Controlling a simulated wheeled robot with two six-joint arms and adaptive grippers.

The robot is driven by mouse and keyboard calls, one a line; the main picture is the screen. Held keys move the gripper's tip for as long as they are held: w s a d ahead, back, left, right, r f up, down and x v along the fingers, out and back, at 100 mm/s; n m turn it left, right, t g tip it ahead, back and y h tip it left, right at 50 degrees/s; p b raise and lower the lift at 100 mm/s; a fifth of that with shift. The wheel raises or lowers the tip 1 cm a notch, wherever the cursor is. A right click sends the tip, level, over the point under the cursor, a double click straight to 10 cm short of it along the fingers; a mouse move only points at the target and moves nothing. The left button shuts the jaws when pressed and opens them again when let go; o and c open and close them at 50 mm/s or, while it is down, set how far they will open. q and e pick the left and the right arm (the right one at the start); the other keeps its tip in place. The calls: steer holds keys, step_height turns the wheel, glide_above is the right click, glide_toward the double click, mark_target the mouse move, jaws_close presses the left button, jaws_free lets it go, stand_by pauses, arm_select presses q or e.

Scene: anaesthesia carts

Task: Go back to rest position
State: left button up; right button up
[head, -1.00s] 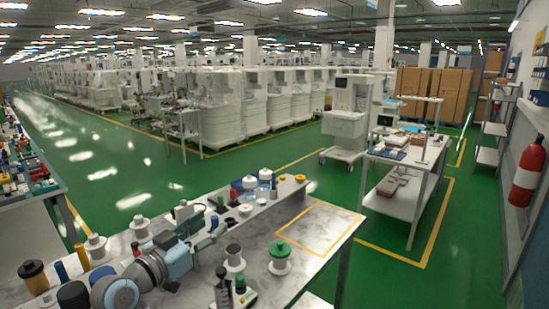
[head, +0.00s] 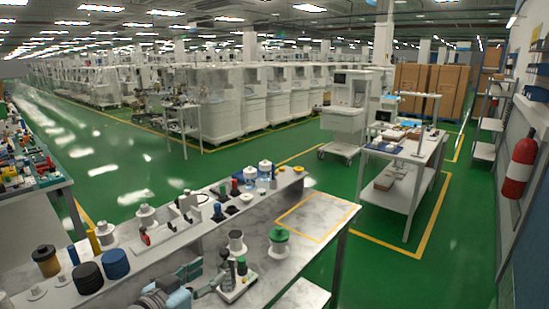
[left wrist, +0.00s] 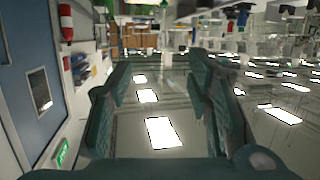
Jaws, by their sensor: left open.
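My left gripper (head: 208,278) shows at the bottom of the head view, low over the near part of the marble-topped bench. Its fingers are apart and I see nothing held between them. In the left wrist view its two teal fingers (left wrist: 163,90) stand wide apart, with only floor and light reflections between them. In the head view the gripper is just left of a small white stand with dark and green-topped bottles (head: 238,280); I cannot tell whether it touches it. My right gripper is not in view.

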arm_select(q)
steer(key=s+a+f+n+g+y, duration=0.25)
steer(key=s+f+g+y, duration=0.2)
steer(key=s+f, duration=1.15)
steer(key=s+a+f+n+g+y, duration=0.1)
steer(key=s+a+f+g+y, duration=0.2)
steer(key=s, duration=0.7)
steer(key=s+a+f+n+g, duration=0.1)
steer(key=s+a+f+g, duration=0.25)
steer(key=s, duration=0.65)
step_height(320, 180, down, 27)
steer(key=s+a+b, duration=0.1)
steer(key=a+b, duration=0.1)
steer(key=b, duration=0.4)
steer(key=s+f+g+b, duration=0.1)
steer(key=s+f+b, duration=0.3)
steer(key=s+f, duration=0.9)
step_height(320, 180, down, 2)
steer(key=shift+s, duration=0.35)
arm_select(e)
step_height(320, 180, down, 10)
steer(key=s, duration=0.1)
arm_select(q)
steer(key=shift+a, duration=0.1)
